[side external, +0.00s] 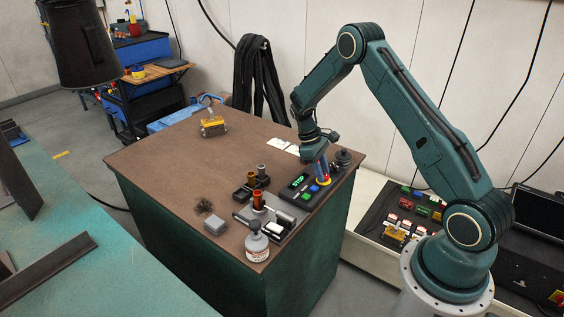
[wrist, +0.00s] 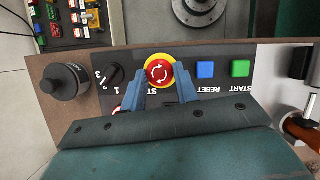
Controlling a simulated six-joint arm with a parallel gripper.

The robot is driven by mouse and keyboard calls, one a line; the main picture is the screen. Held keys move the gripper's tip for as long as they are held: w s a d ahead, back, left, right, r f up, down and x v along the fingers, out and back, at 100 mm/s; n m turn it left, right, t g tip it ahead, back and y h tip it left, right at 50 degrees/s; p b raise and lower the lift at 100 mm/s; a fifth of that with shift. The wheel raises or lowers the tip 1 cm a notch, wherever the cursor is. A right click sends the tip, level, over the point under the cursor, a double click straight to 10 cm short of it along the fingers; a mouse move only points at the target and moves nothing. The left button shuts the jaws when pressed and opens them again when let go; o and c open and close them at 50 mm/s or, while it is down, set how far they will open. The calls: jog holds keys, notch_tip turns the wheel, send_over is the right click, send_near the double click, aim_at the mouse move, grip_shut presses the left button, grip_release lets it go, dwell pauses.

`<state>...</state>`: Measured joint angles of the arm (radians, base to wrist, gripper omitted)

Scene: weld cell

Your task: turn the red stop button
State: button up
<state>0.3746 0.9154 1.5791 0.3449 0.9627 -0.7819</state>
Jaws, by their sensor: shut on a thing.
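The red stop button (wrist: 158,72) sits on a yellow ring on the black control panel (wrist: 205,84). In the wrist view the two blue fingers of my gripper (wrist: 159,78) stand on either side of the red button, and my gripper is shut on it. White arrows show on the button's face. In the side external view my gripper (side external: 322,176) points down at the right end of the panel (side external: 293,194), and its fingers hide most of the button there, with a little red and yellow showing at the tips.
A blue reset button (wrist: 206,70) and a green start button (wrist: 240,69) lie right of the stop button in the wrist view. A black selector knob (wrist: 116,75) is at its left, near a dark cylinder (wrist: 66,82).

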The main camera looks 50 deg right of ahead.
jog(key=o, duration=1)
jog(key=v, duration=1.3)
jog(key=shift+w+a+r, duration=0.1)
jog(key=shift+w+r, duration=0.1)
jog(key=shift+r, duration=0.15)
